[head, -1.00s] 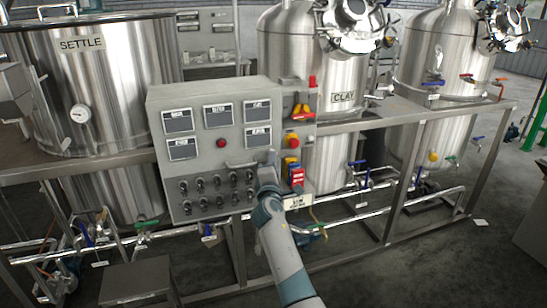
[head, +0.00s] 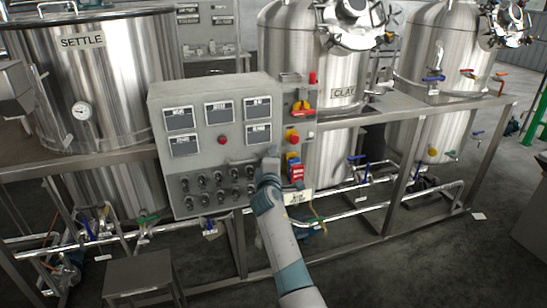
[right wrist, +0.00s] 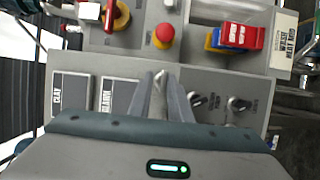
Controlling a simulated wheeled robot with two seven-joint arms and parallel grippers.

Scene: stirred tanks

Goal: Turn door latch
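The grey control box (head: 160,115) has a silver door latch (head: 238,161) low on its front, between the display windows and the rows of knobs. My right gripper (head: 268,165) is at the right end of the latch, and my wrist hides part of that area. In the right wrist view the gripper's two fingers (right wrist: 168,92) stand on either side of the slim metal latch (right wrist: 160,88). Whether they press on it is not clear. My left gripper is not in view.
Right of the box is a side panel with a red-yellow switch (head: 302,107), a red button (head: 292,137) and a red-blue block (head: 295,168). Steel tanks (head: 110,90) stand behind, with pipes below. A low metal stool (head: 140,277) stands at the front left.

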